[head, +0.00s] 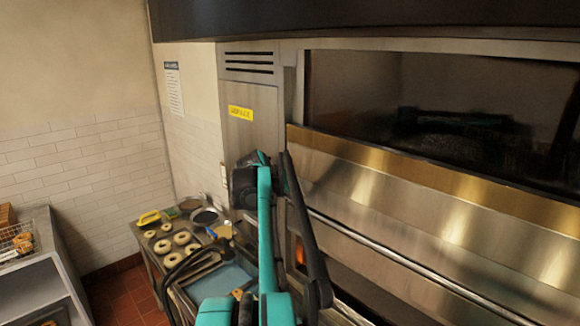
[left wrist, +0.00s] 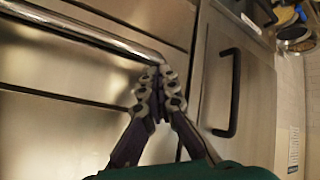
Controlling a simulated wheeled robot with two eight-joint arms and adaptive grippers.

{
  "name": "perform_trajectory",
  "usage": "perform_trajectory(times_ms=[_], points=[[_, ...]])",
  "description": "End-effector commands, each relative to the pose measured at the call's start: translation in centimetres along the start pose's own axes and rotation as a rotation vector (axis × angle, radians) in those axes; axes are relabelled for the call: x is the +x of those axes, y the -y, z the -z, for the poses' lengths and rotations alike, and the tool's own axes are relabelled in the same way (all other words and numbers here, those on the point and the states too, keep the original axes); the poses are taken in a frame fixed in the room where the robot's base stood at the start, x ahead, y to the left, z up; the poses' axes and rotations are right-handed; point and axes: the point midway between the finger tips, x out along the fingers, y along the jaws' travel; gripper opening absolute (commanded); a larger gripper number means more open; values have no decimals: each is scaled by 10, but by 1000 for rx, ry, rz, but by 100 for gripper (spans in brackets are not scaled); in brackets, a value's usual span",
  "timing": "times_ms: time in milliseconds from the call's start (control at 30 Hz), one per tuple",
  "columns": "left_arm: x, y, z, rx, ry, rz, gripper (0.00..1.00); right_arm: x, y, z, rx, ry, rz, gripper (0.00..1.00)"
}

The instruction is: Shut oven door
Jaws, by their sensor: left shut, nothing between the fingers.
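The oven (head: 400,200) fills the right of the head view, with a wide dark window or opening, a brass-coloured strip and steel panels below. A long bar handle (head: 375,252) runs across its front. A dark gap with an orange glow shows under the bar at the left; I cannot tell how far the door stands open. The bar (left wrist: 85,25) also shows in the left wrist view. My left gripper (left wrist: 158,75) is shut and empty by the bar's end, in front of the steel; contact is unclear. Its fingertips cannot be made out in the head view. My right gripper is not in view.
A side panel with a black handle (left wrist: 232,92) stands right of the fingers in the wrist view. A counter with a tray of bagels (head: 170,243) is left of the oven. A shelf unit with a wire basket (head: 15,240) is at far left.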

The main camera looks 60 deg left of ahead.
Motion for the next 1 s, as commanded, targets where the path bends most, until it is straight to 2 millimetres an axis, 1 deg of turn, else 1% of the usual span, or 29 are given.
perform_trajectory(times_ms=[33,200,400,500,700,833,1000], points=[[20,9,-20,1,1,0,0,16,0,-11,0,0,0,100],[60,28,-60,1,1,0,0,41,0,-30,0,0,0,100],[101,48,-100,1,0,0,0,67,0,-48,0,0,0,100],[117,56,-116,1,0,0,0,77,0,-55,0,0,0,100],[139,66,-138,0,-1,0,0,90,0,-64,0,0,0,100],[146,70,-145,0,-1,0,0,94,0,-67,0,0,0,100],[149,71,-148,0,0,0,0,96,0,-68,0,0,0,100]])
